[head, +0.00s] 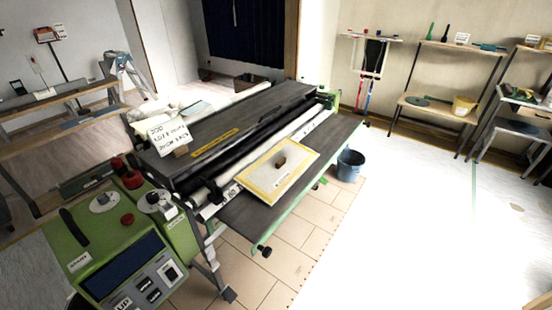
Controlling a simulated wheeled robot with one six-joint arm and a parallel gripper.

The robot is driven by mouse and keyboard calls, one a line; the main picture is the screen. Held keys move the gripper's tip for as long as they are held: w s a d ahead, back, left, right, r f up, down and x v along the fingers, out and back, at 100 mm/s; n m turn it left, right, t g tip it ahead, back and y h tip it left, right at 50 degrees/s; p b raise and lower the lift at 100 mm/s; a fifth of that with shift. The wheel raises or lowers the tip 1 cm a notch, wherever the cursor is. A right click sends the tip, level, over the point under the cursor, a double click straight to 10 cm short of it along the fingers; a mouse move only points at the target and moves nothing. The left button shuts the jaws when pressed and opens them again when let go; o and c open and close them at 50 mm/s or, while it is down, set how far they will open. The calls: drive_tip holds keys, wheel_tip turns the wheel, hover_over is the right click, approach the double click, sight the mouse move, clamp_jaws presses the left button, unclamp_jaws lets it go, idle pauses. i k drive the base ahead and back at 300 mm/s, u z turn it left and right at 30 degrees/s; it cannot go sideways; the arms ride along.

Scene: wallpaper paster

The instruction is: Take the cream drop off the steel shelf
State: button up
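A cream rectangular sheet or panel with a yellow border, which looks like the cream drop (262,180), lies flat in the head view. A small brown block or knob (281,160) sits on its middle, and a small label is near its front edge. It rests on the dark steel shelf (250,214) along the front of the pasting machine, next to the pale roller (305,126). The shelf shows bare on both sides of it. My gripper is not in view.
The machine's green control box (125,245) stands at the lower left. A blue-grey bucket (350,166) stands on the floor by the shelf's far end. Side shelves (440,108) line the back right wall. The pale floor (410,235) at right is open.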

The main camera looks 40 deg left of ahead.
sight(270, 176)
drive_tip(key=u, duration=0.75)
drive_tip(key=i, duration=0.9)
drive_tip(key=u, duration=1.3)
drive_tip(key=i, duration=0.35)
drive_tip(key=u, duration=0.4)
